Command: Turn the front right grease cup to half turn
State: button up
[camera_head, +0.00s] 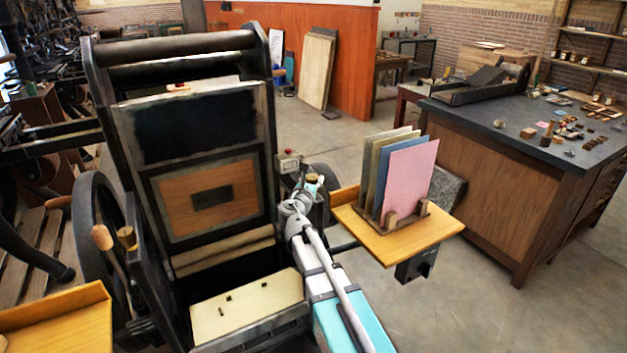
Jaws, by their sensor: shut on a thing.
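The hand press (215,190) stands upright at the left centre, with a dark frame, a wooden panel and a pale board low at its front. My arm reaches up from the bottom along its right side. My gripper (314,183) is small in the picture, at the press's right side beside a dark round wheel. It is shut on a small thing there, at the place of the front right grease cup. The cup itself is hidden behind my gripper and wrist, so its turn angle cannot be read.
A small control box (289,161) sits just left of my gripper. Right of my arm, a wooden shelf (428,234) holds upright coloured sheets (408,178). Another wooden tray (62,322) is at the lower left. A dark-topped workbench (500,125) stands right; the floor before it is clear.

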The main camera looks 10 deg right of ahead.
jog(key=o, duration=1.2)
jog(key=shift+c, duration=0.2)
jog(key=shift+v, duration=0.85)
jog(key=v, duration=1)
jog(key=shift+s, duration=0.1)
